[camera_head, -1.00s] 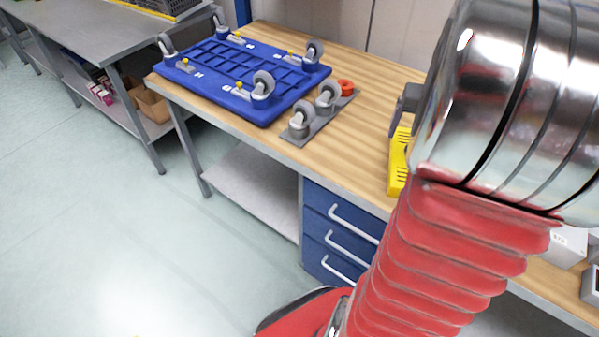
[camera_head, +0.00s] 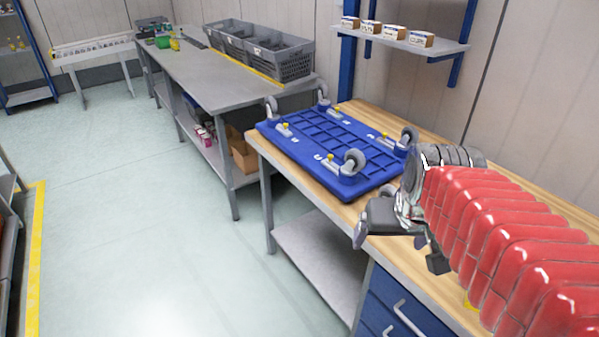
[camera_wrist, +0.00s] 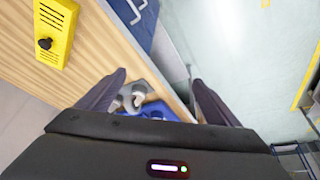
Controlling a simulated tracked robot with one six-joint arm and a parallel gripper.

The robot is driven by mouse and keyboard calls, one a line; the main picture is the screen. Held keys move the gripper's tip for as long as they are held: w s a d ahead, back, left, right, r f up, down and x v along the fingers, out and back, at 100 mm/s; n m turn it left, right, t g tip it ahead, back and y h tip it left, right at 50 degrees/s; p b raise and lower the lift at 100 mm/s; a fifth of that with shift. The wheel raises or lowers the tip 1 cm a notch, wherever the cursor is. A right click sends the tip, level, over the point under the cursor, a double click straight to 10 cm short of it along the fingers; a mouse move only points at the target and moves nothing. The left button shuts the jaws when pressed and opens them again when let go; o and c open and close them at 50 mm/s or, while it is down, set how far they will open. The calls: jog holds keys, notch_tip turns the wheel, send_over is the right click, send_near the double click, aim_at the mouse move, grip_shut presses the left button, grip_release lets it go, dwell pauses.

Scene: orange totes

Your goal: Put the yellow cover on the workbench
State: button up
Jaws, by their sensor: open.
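The yellow cover (camera_wrist: 55,30) has dark slots and a black knob. It lies on the wooden top of the workbench (camera_wrist: 98,45), at the upper left of the wrist view. In the head view my red arm hides almost all of it; only a small yellow patch (camera_head: 470,306) shows below the arm. The workbench top (camera_head: 545,190) also shows in the head view. My gripper (camera_head: 400,250) is open and empty over the bench's front edge. In the wrist view its fingers (camera_wrist: 158,80) are apart, to the right of and clear of the cover.
A blue dolly (camera_head: 335,150) lies wheels up on the left of the workbench. Grey castors (camera_wrist: 130,97) show between my fingers in the wrist view. A grey table with dark crates (camera_head: 285,62) stands behind left. A shelf with small boxes (camera_head: 420,38) hangs above. Floor at left is clear.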

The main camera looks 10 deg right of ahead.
jog(key=s+a+n+t+y, duration=0.1)
jog(key=s+a, duration=0.4)
jog(key=a, duration=0.5)
jog(key=shift+s+f+n, duration=0.15)
jog(key=shift+f+n, duration=0.15)
jog(key=shift+n, duration=0.6)
jog(key=shift+a, duration=0.1)
jog(key=shift+c, duration=0.4)
